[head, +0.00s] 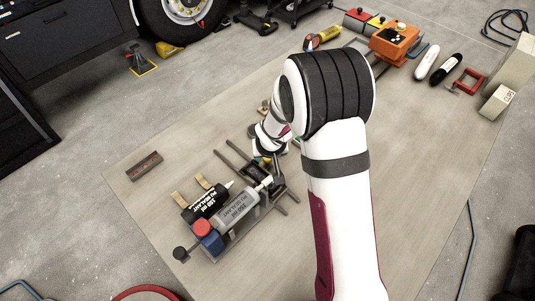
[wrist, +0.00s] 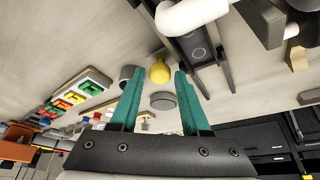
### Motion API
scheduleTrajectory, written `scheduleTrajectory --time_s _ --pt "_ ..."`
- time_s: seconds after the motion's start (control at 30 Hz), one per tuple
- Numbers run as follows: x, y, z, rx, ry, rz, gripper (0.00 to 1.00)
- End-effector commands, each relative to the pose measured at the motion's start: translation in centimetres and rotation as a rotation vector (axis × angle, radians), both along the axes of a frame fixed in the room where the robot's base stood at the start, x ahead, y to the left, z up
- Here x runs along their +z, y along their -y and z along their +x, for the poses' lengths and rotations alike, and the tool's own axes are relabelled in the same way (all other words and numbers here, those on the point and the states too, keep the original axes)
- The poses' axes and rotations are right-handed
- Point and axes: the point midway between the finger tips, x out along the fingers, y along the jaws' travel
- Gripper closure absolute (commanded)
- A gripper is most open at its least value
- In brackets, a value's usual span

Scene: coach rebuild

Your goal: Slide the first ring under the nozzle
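My gripper (wrist: 156,74) has two green fingers spread apart with nothing held between them. In the wrist view, a dark block with a round, ring-like mark (wrist: 198,53) sits between dark rails above the right finger. A white tube (wrist: 192,13), perhaps the nozzle, is beside the block at the top edge. A grey round disc (wrist: 162,101) and a yellow rounded piece (wrist: 160,71) show beyond the finger gap. A grey cylinder (wrist: 127,74) is partly behind the left finger. In the head view, a grey sealant cartridge (head: 238,208) points toward the rails; my arm hides much there.
A dark brown block (head: 144,166) lies at left on the board (head: 150,205). An orange box (head: 394,42) and several tools stand at the back.

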Motion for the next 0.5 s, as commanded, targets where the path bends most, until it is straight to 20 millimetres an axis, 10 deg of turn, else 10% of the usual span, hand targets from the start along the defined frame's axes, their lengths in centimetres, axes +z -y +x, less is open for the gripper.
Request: scheduleTrajectory --time_s 0.17,0.5 --pt "1.4 0.1 -0.5 -0.001 0.002 0.000 0.53" --pt "10.9 0.5 -4.4 -0.001 0.006 0.002 0.53"
